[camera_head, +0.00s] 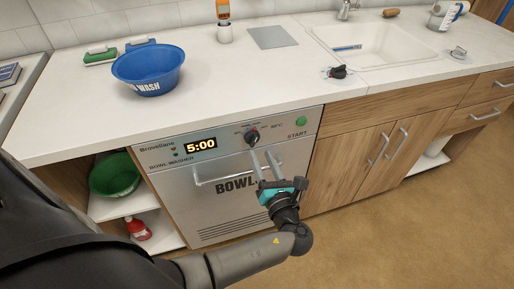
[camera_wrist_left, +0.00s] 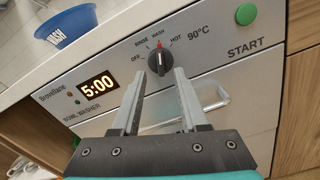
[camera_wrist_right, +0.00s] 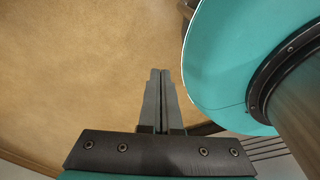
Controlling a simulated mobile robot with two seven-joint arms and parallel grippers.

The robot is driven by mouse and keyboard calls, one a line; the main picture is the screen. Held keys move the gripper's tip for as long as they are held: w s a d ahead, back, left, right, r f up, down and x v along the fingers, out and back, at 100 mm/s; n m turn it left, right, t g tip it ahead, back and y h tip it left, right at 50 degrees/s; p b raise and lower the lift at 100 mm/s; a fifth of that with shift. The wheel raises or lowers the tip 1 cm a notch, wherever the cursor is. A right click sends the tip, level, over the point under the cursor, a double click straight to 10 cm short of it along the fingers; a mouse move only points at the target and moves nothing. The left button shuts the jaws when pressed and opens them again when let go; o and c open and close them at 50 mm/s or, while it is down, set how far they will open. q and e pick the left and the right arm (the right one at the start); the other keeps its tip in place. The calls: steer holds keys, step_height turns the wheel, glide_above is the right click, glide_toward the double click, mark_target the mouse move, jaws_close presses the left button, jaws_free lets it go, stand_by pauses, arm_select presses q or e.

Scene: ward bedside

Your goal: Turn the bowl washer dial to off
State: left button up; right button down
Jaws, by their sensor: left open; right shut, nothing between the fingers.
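The bowl washer (camera_head: 225,185) is a silver front panel under the counter, with a lit display (camera_head: 200,146) reading 5:00. Its black dial (camera_head: 251,136) also shows in the left wrist view (camera_wrist_left: 158,58), where its red mark points up at about WASH. OFF is printed to the left of RINSE, and HOT is to the right. My left gripper (camera_head: 262,153) is open in front of the panel, its fingertips just below the dial and spread to either side, with nothing held. My right gripper (camera_wrist_right: 161,75) is shut and empty above the floor, away from the washer.
A green START button (camera_wrist_left: 246,14) sits right of the dial, and a door handle (camera_head: 205,181) lies below it. A blue bowl (camera_head: 148,70) stands on the counter. A green bowl (camera_head: 115,175) and a red bottle (camera_head: 138,229) sit on shelves at left. The sink (camera_head: 375,45) is at right.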

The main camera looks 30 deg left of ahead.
mark_target(255, 142)
arm_select(q)
steer(key=x, duration=0.4)
steer(key=shift+b, duration=0.3)
steer(key=shift+w+a, duration=0.3)
arm_select(e)
steer(key=shift+w+d+f+t, duration=0.2)
steer(key=shift+w+d, duration=0.35)
steer(key=shift+w, duration=0.2)
steer(key=shift+w+d+f+t, duration=0.1)
steer(key=shift+w+d+f, duration=0.05)
steer(key=shift+w+d, duration=0.45)
steer(key=shift+w+a, duration=0.1)
arm_select(q)
steer(key=c, duration=0.4)
jaws_close()
arm_select(e)
steer(key=shift+s+a, duration=0.2)
steer(key=shift+s, duration=0.3)
